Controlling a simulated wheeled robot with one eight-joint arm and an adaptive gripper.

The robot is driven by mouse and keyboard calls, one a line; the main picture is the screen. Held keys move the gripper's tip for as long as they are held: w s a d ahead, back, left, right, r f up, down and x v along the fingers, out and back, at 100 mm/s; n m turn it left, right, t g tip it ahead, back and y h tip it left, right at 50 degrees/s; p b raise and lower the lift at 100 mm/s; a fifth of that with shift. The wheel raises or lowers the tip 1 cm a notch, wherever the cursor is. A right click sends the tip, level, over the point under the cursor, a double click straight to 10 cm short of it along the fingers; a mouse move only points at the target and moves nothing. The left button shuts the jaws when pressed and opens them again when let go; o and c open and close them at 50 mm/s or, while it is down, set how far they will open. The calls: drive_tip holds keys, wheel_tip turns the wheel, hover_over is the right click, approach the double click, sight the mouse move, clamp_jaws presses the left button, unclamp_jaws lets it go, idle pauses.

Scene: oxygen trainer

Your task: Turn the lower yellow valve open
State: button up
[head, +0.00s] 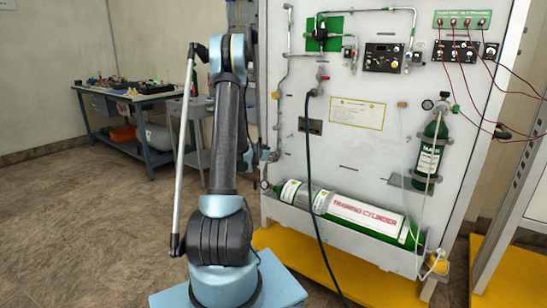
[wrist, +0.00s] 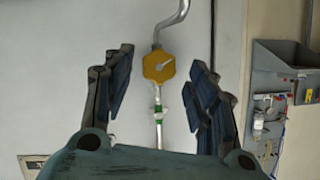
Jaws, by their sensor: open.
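My gripper (wrist: 160,98) is open, with one dark finger on each side of the valve and clear gaps to both; nothing is between the fingers but the view of the valve and pipe. In the head view a small yellow fitting (head: 276,95) shows on the panel's left pipe. My gripper (head: 268,156) is near that pipe's lower part, small and partly hidden by my arm.
The white trainer panel (head: 355,160) carries gauges, a hanging black hose (head: 313,180) and a large green-and-white cylinder (head: 350,212) in a low tray. A grey box (wrist: 290,75) is at the right in the wrist view. A workbench (head: 140,100) stands at the left; floor is clear before it.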

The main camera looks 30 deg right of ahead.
drive_tip(key=shift+x, duration=1.55)
drive_tip(key=c, duration=1.1)
